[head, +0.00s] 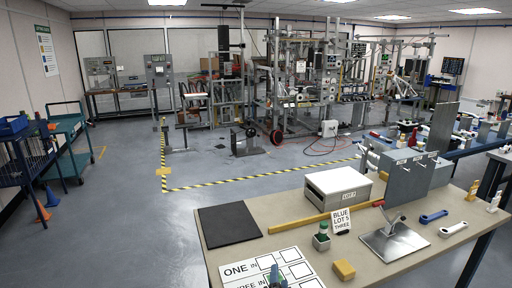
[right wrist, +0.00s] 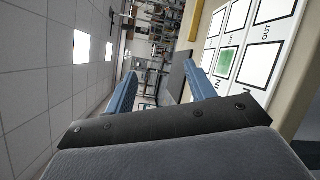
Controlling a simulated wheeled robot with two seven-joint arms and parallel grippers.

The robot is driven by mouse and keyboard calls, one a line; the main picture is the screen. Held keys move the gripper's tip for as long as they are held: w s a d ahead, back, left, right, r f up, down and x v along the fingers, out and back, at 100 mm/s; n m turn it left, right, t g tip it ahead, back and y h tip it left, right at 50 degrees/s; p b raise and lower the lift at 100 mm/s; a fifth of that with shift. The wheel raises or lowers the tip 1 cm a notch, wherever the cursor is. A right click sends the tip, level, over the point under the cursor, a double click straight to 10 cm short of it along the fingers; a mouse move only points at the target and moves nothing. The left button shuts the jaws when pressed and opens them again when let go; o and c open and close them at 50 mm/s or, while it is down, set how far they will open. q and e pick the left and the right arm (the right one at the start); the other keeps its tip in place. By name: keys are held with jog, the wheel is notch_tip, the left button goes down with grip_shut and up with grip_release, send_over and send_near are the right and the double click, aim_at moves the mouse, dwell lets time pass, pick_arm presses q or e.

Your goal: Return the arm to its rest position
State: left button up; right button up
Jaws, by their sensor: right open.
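My right gripper (head: 275,276) shows only as a small blue tip at the bottom edge of the head view, in front of the white printed sheet (head: 240,272). In the right wrist view its two blue fingers (right wrist: 160,74) stand wide apart with nothing between them. The wrist view is turned sideways, with the ceiling at left and the sheet (right wrist: 262,38) at right; one square on the sheet has a green patch (right wrist: 228,63). My left gripper is not in view.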

jog(key=s+d+f+m+g, duration=0.5)
jog(key=s+m, duration=0.2)
jog(key=s, duration=0.3)
jog(key=s+d+f+m+g+y, duration=0.1)
jog(key=s+d+f+m+g, duration=0.5)
jog(key=s, duration=0.5)
jog(key=s+d+f+m+g, duration=0.3)
jog(key=s+d+f+m, duration=0.15)
jog(key=s+m, duration=0.45)
notch_tip(320, 180, down, 22)
jog(key=a+n+g, duration=0.1)
jog(key=a+n, duration=0.1)
jog(key=a, duration=0.1)
jog(key=s+f, duration=0.3)
jog(key=f, duration=0.8)
jog(key=s+f, duration=0.4)
jog(key=f, duration=0.8)
jog(key=shift+a+f+g+y, duration=0.15)
jog(key=shift+f+g+y, duration=0.1)
jog(key=shift+g+y, duration=0.15)
